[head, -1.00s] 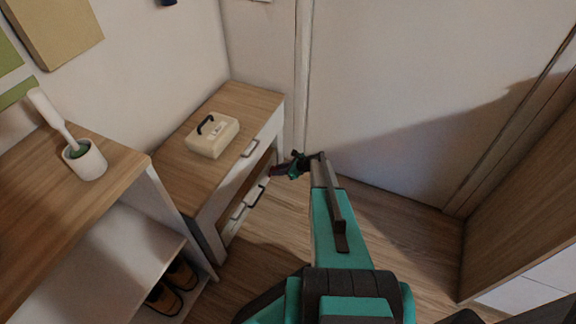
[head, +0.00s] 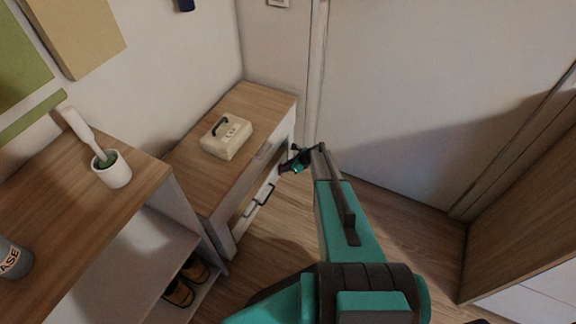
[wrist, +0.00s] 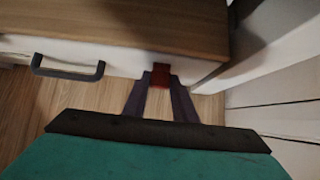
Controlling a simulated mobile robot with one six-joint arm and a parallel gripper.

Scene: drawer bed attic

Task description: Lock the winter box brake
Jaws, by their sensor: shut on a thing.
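My gripper (wrist: 160,92) is shut on a small red piece, which looks like a brake tab (wrist: 160,75), in the wrist view. The tab sits at the lower edge of a white front (wrist: 125,57), near its right end. A dark handle (wrist: 67,67) is on that front, left of my fingers. In the head view my gripper (head: 294,162) is at the right side of the wood-topped white cabinet (head: 190,160), and the red tab is not clear there. A low front with a dark handle (head: 264,194) shows under the cabinet top. I cannot tell which part is the winter box.
A cream case (head: 227,139) with a black handle stands on the cabinet. A shelf (head: 60,200) at the left holds a white cup (head: 112,170) with a brush, and shoes (head: 186,284) below. Wood floor (head: 390,215) is clear to the right.

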